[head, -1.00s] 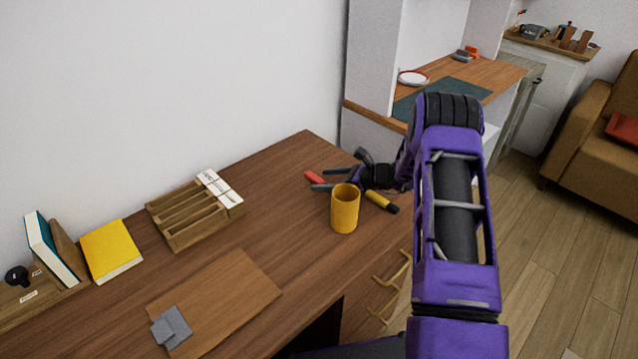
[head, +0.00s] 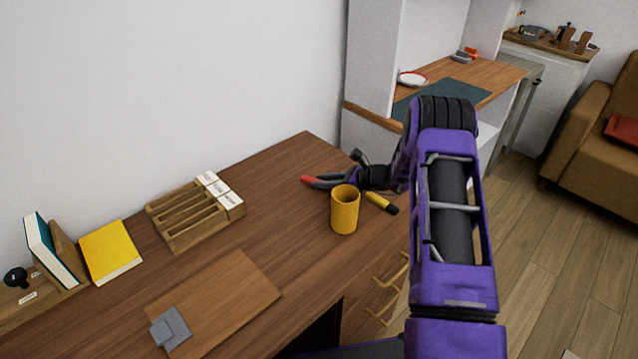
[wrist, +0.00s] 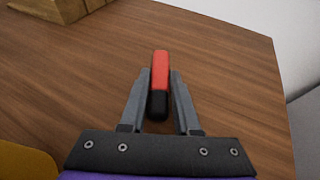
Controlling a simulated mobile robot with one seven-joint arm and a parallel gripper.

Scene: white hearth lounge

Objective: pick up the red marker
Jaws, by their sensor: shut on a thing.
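The red marker (wrist: 160,73) has a red upper part and a black lower part. It lies between the two grey fingers of my gripper (wrist: 160,90) in the wrist view, lengthwise along them, with its red end reaching past the fingertips. In the head view the red end of the marker (head: 307,180) shows at the tips of my gripper (head: 322,182), low over the far end of the desk. My gripper is shut on the marker. I cannot tell whether the marker touches the desk.
A yellow cup (head: 344,210) stands just in front of my gripper, with a yellow-and-black marker (head: 381,203) beside it. A slotted wooden rack (head: 180,222) with white labels stands to the left. A brown board (head: 235,300) lies nearer. The desk (head: 275,190) between rack and gripper is clear.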

